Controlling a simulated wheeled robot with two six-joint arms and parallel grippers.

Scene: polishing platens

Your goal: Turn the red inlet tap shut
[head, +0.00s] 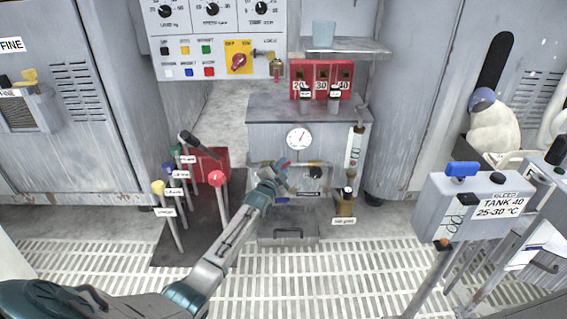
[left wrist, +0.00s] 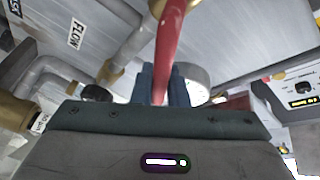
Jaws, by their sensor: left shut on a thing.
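The red inlet tap shows as a small red handle (head: 284,162) at the front of the grey cabinet in the head view, mostly hidden by my gripper. In the left wrist view its long red lever (left wrist: 172,35) runs down from a brass fitting (left wrist: 160,8) and passes between my fingers. My left gripper (head: 277,173) is at the lever and shut on it; the fingers also show in the left wrist view (left wrist: 163,85). My right gripper is not in view.
The grey cabinet (head: 262,140) carries a round gauge (head: 299,138). Left of my arm stand several coloured-knob levers, one with a red knob (head: 216,177). A grey box (head: 290,232) sits below the tap. A tank post (head: 440,205) stands at right. The grated floor in front is clear.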

